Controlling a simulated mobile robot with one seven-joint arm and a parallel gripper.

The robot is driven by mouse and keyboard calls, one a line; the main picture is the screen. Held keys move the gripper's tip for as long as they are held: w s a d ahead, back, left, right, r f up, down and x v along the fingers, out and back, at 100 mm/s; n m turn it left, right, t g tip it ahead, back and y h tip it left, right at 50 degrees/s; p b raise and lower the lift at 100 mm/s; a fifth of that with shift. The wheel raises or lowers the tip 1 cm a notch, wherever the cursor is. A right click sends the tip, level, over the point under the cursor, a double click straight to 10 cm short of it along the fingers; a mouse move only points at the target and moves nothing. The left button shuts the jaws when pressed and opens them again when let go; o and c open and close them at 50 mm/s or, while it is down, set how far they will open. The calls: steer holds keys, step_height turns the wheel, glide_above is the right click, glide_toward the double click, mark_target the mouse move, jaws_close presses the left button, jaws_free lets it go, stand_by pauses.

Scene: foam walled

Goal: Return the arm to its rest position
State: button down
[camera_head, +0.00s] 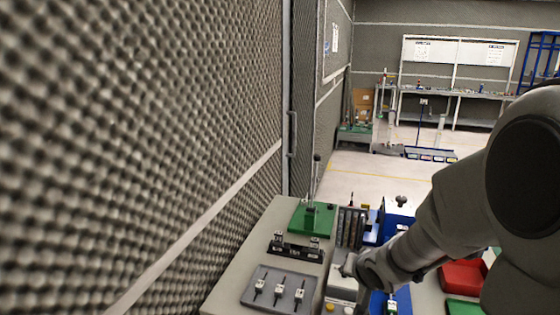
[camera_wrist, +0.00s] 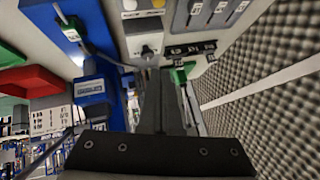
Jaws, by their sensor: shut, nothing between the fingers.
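My arm reaches from the right edge of the head view down to the left, over the workbench (camera_head: 232,283). My gripper (camera_wrist: 162,75) shows in the wrist view as two dark fingers side by side, shut and empty. In the head view the gripper end is small and partly hidden by my own wrist, above the bench beside the dark slotted rack (camera_head: 350,226). The wrist view shows a white panel with a round dark knob (camera_wrist: 147,51) just past the fingertips and a green block (camera_wrist: 180,74) to their right.
A grey tray (camera_head: 262,298) with several small switches, a black fixture (camera_head: 283,246) and a green base with an upright lever (camera_head: 311,218) stand left of my arm. A red bin (camera_head: 462,276) lies right of it. A foam wall (camera_head: 130,130) closes the left side.

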steer(key=s+d+r+n+g+h, duration=0.1)
steer(key=s+d+r+n+h, duration=0.1)
steer(key=s+r, duration=0.8)
steer(key=s+a+r+n+g, duration=0.1)
steer(key=s+a, duration=0.1)
steer(key=s, duration=0.5)
steer(key=s+a+r+n+g+y, duration=0.1)
steer(key=s+a+r, duration=0.1)
steer(key=s, duration=0.5)
steer(key=shift+a+r+y, duration=0.15)
steer(key=shift+a+y, duration=0.15)
